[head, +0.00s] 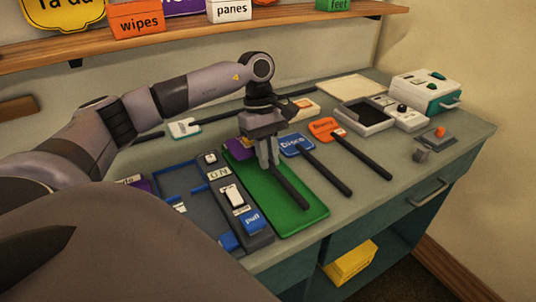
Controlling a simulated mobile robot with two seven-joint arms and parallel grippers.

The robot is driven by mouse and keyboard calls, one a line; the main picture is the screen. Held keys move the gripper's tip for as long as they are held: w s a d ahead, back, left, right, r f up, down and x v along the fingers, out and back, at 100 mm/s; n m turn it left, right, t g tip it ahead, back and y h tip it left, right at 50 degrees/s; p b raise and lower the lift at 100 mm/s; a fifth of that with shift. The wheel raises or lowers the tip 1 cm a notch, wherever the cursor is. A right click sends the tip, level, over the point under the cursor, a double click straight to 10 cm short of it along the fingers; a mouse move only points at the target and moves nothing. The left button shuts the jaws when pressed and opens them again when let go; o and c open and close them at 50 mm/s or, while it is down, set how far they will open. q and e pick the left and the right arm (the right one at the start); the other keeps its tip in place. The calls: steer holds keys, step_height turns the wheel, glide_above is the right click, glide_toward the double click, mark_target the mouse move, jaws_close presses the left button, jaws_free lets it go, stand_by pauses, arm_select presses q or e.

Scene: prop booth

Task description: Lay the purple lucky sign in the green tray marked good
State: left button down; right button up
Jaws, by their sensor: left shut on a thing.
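The purple sign (236,146) has a black stick handle and lies at the far end of the green tray (314,211), partly hidden behind my left gripper. Its wording cannot be read. My left gripper (268,165) points down over the tray and is shut on the sign's handle, which runs toward the tray's near right part. The handle is in or just above the tray; I cannot tell if it touches. No "good" mark can be made out on the tray. My right gripper is not in view.
A blue "Disco" sign (292,145) and an orange sign (326,129) lie to the right. A white and green machine (425,92) stands at the back right. A shelf (200,38) runs above.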

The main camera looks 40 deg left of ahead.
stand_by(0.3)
arm_select(q)
steer(key=shift+f+b, duration=0.7)
steer(key=shift+f, duration=0.2)
steer(key=shift+f+b, duration=0.9)
steer(key=shift+f, duration=0.1)
stand_by(1.6)
steer(key=c, duration=0.9)
jaws_free()
steer(key=shift+o, duration=0.2)
steer(key=shift+r, duration=0.1)
steer(key=shift+r+p, duration=2.85)
steer(key=shift+r, duration=1.1)
